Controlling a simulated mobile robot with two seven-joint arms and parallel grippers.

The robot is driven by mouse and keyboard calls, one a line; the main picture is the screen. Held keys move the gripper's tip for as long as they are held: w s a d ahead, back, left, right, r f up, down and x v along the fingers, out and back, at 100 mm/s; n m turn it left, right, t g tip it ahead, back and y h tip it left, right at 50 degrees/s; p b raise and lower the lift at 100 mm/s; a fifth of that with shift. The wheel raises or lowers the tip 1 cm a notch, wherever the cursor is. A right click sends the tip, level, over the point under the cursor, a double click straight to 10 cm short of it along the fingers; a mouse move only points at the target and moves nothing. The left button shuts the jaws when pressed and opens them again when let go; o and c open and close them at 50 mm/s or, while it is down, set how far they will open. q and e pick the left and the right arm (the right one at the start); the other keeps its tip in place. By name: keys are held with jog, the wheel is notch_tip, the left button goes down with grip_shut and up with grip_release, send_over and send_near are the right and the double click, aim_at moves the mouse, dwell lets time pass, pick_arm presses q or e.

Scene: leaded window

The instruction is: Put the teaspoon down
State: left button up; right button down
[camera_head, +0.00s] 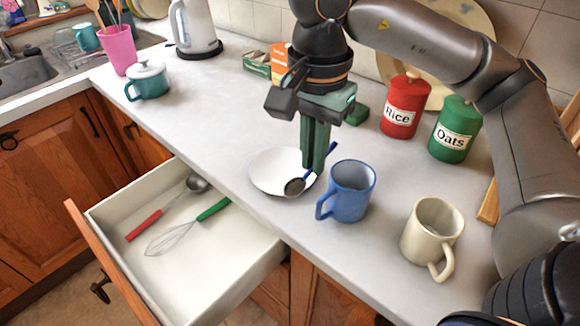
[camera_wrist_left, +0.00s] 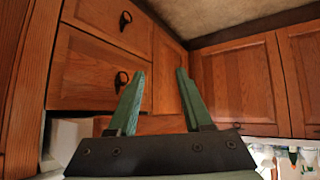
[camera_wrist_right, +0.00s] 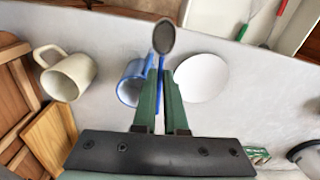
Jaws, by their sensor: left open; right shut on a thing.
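The teaspoon (camera_head: 295,187) has a dark metal bowl and a blue handle. My right gripper (camera_head: 314,170) points down and is shut on the handle, over the right part of a white saucer (camera_head: 262,184). In the right wrist view the spoon's bowl (camera_wrist_right: 163,37) sticks out beyond the fingertips (camera_wrist_right: 160,73), beside the saucer (camera_wrist_right: 203,80). I cannot tell whether the spoon touches the saucer. My left gripper (camera_wrist_left: 160,76) is open and empty, facing wooden cabinet fronts in the left wrist view; it is not in the head view.
A blue mug (camera_head: 350,190) stands close right of the spoon, and a cream mug (camera_head: 432,235) further right. The open drawer (camera_head: 215,262) holds a ladle and a whisk. Rice (camera_head: 404,105) and Oats (camera_head: 455,128) canisters stand behind.

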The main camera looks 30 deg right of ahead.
jog(key=shift+d+r+m, duration=0.35)
jog(key=shift+r+m, duration=0.05)
jog(key=shift+m, duration=0.1)
jog(key=w+f, duration=0.4)
jog(key=w, duration=0.4)
jog(key=b, duration=0.1)
send_near(283, 172)
jog(key=shift+s+f, duration=0.5)
jog(key=shift+f, duration=0.1)
jog(key=shift+w+f, duration=0.3)
jog(key=shift+f, duration=0.05)
jog(key=f, duration=0.3)
jog(key=shift+w+d+f, duration=0.1)
jog(key=shift+w+f, duration=0.15)
jog(key=shift+f, duration=0.05)
pick_arm(q)
jog(key=shift+w+d+f, duration=0.35)
jog(key=shift+w+f, duration=0.05)
jog(key=shift+w, duration=0.05)
jog(key=shift+s+f, duration=0.1)
jog(key=shift+f, duration=0.05)
pick_arm(e)
jog(key=shift+f, duration=0.1)
